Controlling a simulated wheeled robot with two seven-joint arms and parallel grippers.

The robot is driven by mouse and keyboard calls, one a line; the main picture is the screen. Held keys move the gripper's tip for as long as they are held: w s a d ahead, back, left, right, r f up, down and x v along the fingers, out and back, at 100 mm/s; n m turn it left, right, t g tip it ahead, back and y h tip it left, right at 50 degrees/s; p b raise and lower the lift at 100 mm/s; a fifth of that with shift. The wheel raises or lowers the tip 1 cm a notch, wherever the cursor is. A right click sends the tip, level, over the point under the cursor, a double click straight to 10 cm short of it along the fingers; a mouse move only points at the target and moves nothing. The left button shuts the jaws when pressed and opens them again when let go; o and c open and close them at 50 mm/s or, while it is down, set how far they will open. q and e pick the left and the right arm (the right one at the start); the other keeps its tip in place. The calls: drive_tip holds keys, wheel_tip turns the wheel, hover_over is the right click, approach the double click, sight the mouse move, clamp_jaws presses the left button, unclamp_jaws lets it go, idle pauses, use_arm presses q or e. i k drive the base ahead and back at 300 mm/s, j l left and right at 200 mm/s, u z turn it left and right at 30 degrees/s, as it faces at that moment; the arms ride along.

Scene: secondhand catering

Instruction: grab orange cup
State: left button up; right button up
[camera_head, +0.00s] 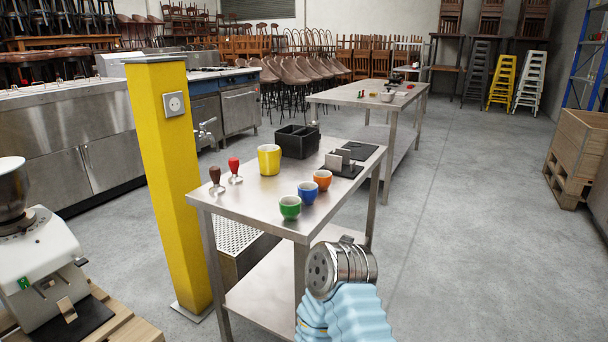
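A small orange cup (322,179) stands upright on the near steel table (245,204), towards its right edge. A blue cup (307,192) and a green cup (290,207) stand beside it in a diagonal row towards the table's near edge. No gripper fingers show in the head view. A round metal part and light blue sleeve of my own arm show at the bottom, right of the table's near corner. I cannot see either gripper's state.
A yellow container (269,160), a black bin (297,141), a black tray (341,171) and two tampers (234,168) share the tabletop. A yellow post (165,180) stands at the table's left. A second steel table (350,95) is behind. Open floor (460,220) lies to the right.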

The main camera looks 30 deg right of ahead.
sight(324, 180)
drive_tip(key=l+u, duration=0.2)
drive_tip(key=l, duration=1.35)
drive_tip(key=l+u, duration=0.2)
drive_tip(key=l, duration=1.3)
